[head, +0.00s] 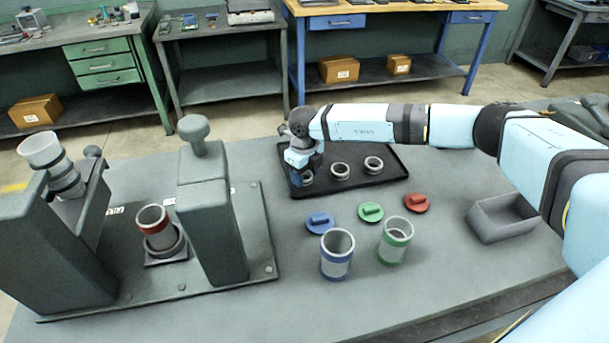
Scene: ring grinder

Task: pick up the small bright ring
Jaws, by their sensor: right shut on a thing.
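My right gripper (305,168) points down over the left end of a black tray (338,190). It is shut on a small bright ring (308,178), which is mostly hidden behind the fingers. I cannot tell whether this ring touches the tray or is just above it. Two other light metal rings lie in the tray to its right, one in the middle (340,170) and one farther right (373,164). My left gripper is not in view.
A grinder with grey posts (205,215) and a red-banded cup (153,220) stands at left. Blue (337,255) and green (395,241) banded cups stand in front of the tray, near blue, green and red lids (416,203). A grey bin (502,218) is at right.

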